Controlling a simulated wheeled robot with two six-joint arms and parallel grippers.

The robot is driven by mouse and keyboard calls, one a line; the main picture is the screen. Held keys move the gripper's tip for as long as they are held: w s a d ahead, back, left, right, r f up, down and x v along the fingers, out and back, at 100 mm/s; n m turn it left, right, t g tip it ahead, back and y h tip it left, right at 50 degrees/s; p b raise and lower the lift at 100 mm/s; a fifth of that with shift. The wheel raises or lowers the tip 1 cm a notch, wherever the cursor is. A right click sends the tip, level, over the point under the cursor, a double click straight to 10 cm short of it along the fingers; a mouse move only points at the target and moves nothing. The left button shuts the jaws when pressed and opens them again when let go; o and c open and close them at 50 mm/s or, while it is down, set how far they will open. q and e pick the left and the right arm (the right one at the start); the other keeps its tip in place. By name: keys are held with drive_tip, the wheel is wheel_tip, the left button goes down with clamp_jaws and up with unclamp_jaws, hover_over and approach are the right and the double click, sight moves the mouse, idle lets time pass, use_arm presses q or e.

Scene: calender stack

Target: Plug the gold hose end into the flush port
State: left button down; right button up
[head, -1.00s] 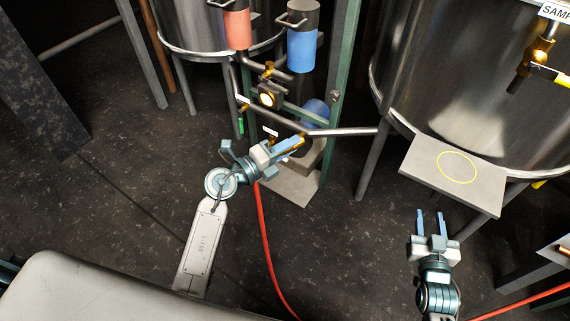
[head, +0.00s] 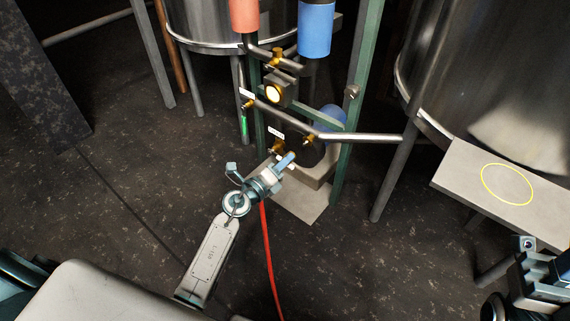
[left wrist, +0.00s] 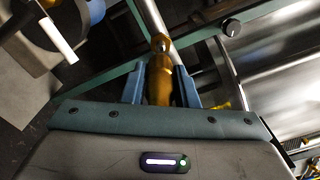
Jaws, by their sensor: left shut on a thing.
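My left gripper (head: 287,160) is shut on the gold hose end (left wrist: 159,82), which shows between its two blue fingers in the left wrist view. A gold tip with a pale centre sits just beyond it; I cannot tell whether it belongs to the hose end. The red hose (head: 268,250) hangs below this gripper. In the head view, the gripper is just below and right of a labelled gold fitting (head: 278,147) on the pipe stand, perhaps the flush port; its label is too small to read. My right gripper (head: 530,246) is at the lower right edge, its fingers unclear.
A grey pipe (head: 360,137) runs right from the stand, close above my left gripper. Green posts (head: 357,100), a blue cylinder (head: 316,28) and steel tanks surround it. A grey shelf (head: 465,190) with a yellow ring is at right. Dark floor is open at left.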

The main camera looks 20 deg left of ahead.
use_arm(q)
drive_tip(key=shift+w+r, duration=0.1)
drive_tip(key=shift+w+d, duration=0.15)
drive_tip(key=shift+w, duration=0.1)
drive_tip(key=shift+p+x, duration=0.4)
drive_tip(key=shift+x, duration=1.2)
drive_tip(key=c, duration=1.7)
unclamp_jaws()
drive_tip(key=shift+c, duration=0.2)
clamp_jaws()
